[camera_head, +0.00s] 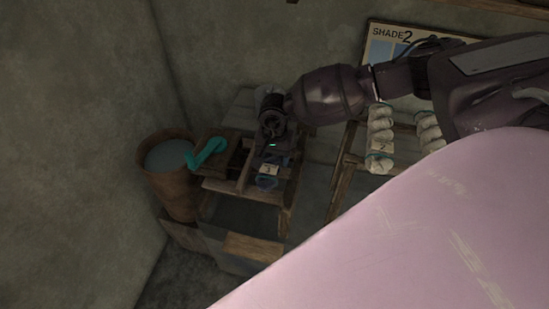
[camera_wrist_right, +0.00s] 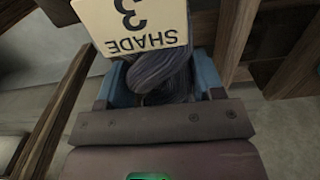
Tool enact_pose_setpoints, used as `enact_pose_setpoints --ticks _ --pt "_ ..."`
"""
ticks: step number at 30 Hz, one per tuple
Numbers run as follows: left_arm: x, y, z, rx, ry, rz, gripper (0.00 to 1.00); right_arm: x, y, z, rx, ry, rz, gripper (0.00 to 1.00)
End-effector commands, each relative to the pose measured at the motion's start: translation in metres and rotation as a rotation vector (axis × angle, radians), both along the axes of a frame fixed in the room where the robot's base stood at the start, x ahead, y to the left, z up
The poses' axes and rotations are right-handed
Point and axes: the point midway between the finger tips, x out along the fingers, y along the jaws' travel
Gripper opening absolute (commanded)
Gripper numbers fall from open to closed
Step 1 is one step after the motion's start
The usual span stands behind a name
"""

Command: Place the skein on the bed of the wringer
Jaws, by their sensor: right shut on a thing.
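My right gripper (camera_head: 268,160) reaches down from the right over the wooden stand in the head view. It is shut on a grey-blue skein (camera_wrist_right: 160,72), whose strands show between the blue fingers in the right wrist view. A cream tag reading SHADE 3 (camera_wrist_right: 135,25) hangs on the skein. The tag (camera_head: 270,169) also shows in the head view just below the gripper. The wringer (camera_head: 213,142), with a teal crank, is on the wooden stand left of the gripper. I cannot tell whether the skein touches its bed. My left gripper is not in view.
A wooden tub (camera_head: 172,195) stands left of the wringer, close to the wall. Pale skeins (camera_head: 380,135) hang on a wooden rack to the right, under a SHADE 2 board (camera_head: 400,38). Wooden bars (camera_wrist_right: 275,45) flank the gripper in the wrist view.

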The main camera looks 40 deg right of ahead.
Motion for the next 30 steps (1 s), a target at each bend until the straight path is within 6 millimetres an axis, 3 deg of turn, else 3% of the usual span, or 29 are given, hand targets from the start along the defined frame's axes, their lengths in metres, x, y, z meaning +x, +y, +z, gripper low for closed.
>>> enact_pose_setpoints --ticks 9,22,23,27,30 --pt "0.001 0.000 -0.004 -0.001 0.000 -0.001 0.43 0.000 0.000 -0.038 0.001 0.001 -0.001 0.34" --pt "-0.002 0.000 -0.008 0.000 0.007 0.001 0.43 0.000 0.000 -0.044 0.000 0.000 0.000 0.34" --pt "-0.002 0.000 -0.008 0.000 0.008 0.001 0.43 0.000 0.000 -0.043 0.000 0.000 0.000 0.66" --pt "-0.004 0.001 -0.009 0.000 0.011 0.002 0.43 0.000 0.000 -0.042 0.000 0.000 0.000 0.87" --pt "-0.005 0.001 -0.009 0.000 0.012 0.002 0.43 0.000 0.000 -0.042 0.000 0.000 0.000 0.87"
